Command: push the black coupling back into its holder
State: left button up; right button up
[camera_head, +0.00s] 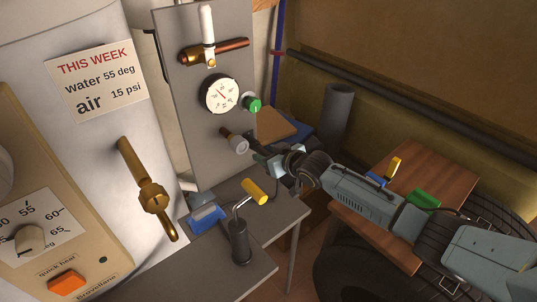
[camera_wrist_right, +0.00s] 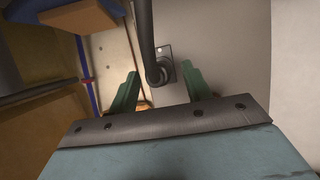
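In the right wrist view, a black coupling (camera_wrist_right: 157,72) with a dark pipe or hose running to the top edge sits at a small dark square plate (camera_wrist_right: 170,66), apparently its holder, on the grey panel. How far it is seated I cannot tell. My right gripper (camera_wrist_right: 157,88) is open, its green fingers on either side of the coupling's end in this view; contact is not visible. In the head view, my right gripper (camera_head: 262,163) is just right of and below a stub with a pale cap (camera_head: 236,143) on the panel. It hides what lies behind it. My left gripper is not in view.
The grey panel (camera_head: 190,120) carries a gauge (camera_head: 221,95), a green knob (camera_head: 251,103) and a white-handled valve (camera_head: 207,35). Below, a grey table (camera_head: 210,265) holds a blue-and-white item (camera_head: 206,218) and a yellow-handled crank (camera_head: 255,192). A wooden table (camera_head: 440,180) stands right.

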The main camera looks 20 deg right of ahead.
jog(key=p+v, duration=0.1)
jog(key=v, duration=0.4)
jog(key=shift+s+d+r+p, duration=0.15)
jog(key=shift+s+p, duration=0.1)
jog(key=shift+p, duration=0.15)
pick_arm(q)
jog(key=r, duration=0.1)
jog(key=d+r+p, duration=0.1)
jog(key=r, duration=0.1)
pick_arm(e)
jog(key=v, duration=0.7)
jog(key=shift+s+r, duration=0.2)
jog(key=shift+s, duration=0.1)
jog(key=shift+d, duration=0.1)
